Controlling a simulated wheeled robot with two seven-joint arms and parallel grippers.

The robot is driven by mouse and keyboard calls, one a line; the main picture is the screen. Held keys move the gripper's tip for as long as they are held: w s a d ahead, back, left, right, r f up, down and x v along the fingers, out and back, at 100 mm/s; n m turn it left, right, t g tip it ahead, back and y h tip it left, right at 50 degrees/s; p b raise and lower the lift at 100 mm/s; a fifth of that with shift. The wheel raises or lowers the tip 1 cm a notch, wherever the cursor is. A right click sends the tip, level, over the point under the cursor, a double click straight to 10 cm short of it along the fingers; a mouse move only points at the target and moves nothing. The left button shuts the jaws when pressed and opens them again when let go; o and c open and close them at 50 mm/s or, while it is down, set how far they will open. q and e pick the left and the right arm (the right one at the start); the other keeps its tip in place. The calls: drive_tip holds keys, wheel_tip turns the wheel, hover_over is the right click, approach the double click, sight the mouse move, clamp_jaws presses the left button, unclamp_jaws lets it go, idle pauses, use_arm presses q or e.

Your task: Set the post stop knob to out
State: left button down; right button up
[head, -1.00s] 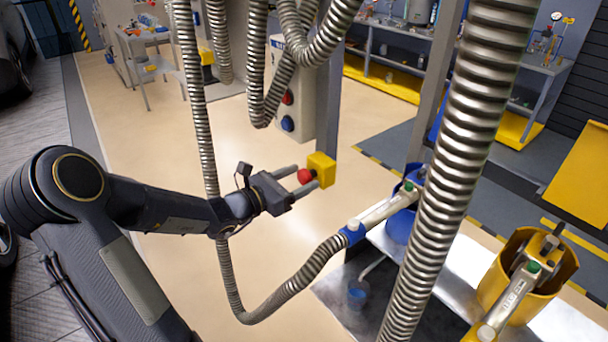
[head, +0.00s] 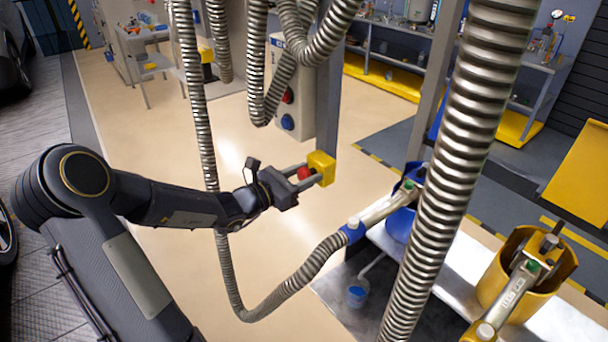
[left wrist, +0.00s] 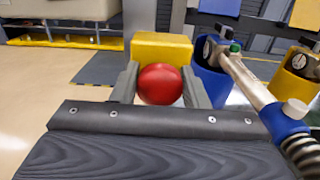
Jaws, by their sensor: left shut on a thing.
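The post stop knob (head: 304,173) is a red round knob on the front of a yellow box (head: 321,167) fixed to a grey post. My left gripper (head: 306,176) reaches it from the left, with one finger on each side of the knob. In the left wrist view the red knob (left wrist: 160,84) sits between the two fingers, in front of the yellow box (left wrist: 161,48). The fingers are shut on the knob. How far the knob stands out from the box is hard to tell. My right gripper is not seen.
Ribbed metal hoses hang around the arm, one (head: 204,110) crossing behind it. A blue holder (head: 401,222) with a nozzle and a yellow bucket (head: 546,268) with another nozzle stand to the right. A grey cabinet (head: 309,95) with red and blue knobs is behind.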

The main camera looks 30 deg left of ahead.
use_arm(q)
drive_tip(key=shift+s+a, duration=0.2)
drive_tip(key=shift+s, duration=0.4)
drive_tip(key=c, duration=0.8)
unclamp_jaws()
drive_tip(key=shift+s+a, duration=0.1)
drive_tip(key=shift+c, duration=0.2)
drive_tip(key=v, duration=0.7)
drive_tip(key=shift+s+b, duration=0.35)
drive_tip(key=shift+a, duration=0.1)
